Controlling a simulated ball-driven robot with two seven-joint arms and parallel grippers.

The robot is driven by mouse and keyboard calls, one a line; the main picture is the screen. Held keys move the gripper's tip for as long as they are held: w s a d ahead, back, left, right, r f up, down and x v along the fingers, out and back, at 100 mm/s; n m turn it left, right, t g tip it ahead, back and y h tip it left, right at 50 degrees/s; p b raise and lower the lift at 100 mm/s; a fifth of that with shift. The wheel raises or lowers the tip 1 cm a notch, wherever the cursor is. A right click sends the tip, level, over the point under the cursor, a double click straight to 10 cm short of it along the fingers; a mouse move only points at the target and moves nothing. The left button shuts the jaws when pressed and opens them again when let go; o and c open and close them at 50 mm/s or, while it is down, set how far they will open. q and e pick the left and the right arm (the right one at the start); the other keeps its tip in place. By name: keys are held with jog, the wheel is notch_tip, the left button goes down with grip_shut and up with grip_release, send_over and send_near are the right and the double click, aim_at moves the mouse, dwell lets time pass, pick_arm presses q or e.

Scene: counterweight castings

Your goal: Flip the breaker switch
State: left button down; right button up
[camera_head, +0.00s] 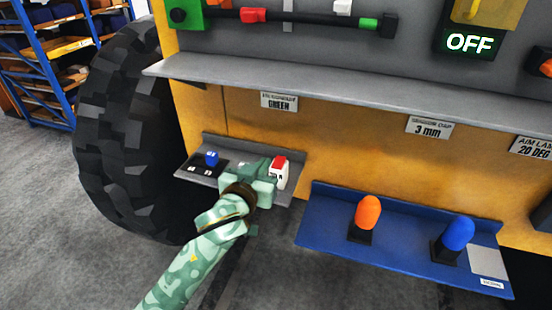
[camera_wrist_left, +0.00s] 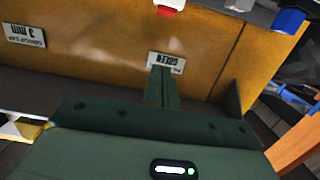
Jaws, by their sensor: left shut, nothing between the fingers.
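A yellow switch housing with a lever (camera_head: 473,12), likely the breaker switch, is at the top right in the head view. It is cut off by the frame's top edge. A lit display (camera_head: 470,42) below it reads OFF. My left gripper (camera_head: 268,174) is low on the small grey shelf's side of the panel, well left of and below the housing. It is shut and empty, close to a white block with a red top (camera_head: 280,172); contact cannot be told. In the left wrist view the closed fingers (camera_wrist_left: 163,88) point toward the GREEN label. My right gripper is out of view.
A long grey ledge (camera_head: 330,90) juts out between my left gripper and the OFF display. A blue tray (camera_head: 330,225) with orange (camera_head: 368,212) and blue (camera_head: 458,233) knobs lies to the right. A blue knob (camera_head: 211,158) is left of the gripper. A large tyre (camera_head: 125,130) stands at left.

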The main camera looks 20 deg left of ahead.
pick_arm(q)
send_over(276, 165)
jog(key=shift+s+f+p, duration=0.45)
jog(key=f, duration=0.2)
jog(key=shift+w+f, duration=0.3)
jog(key=shift+w, duration=0.05)
jog(key=shift+f, duration=0.75)
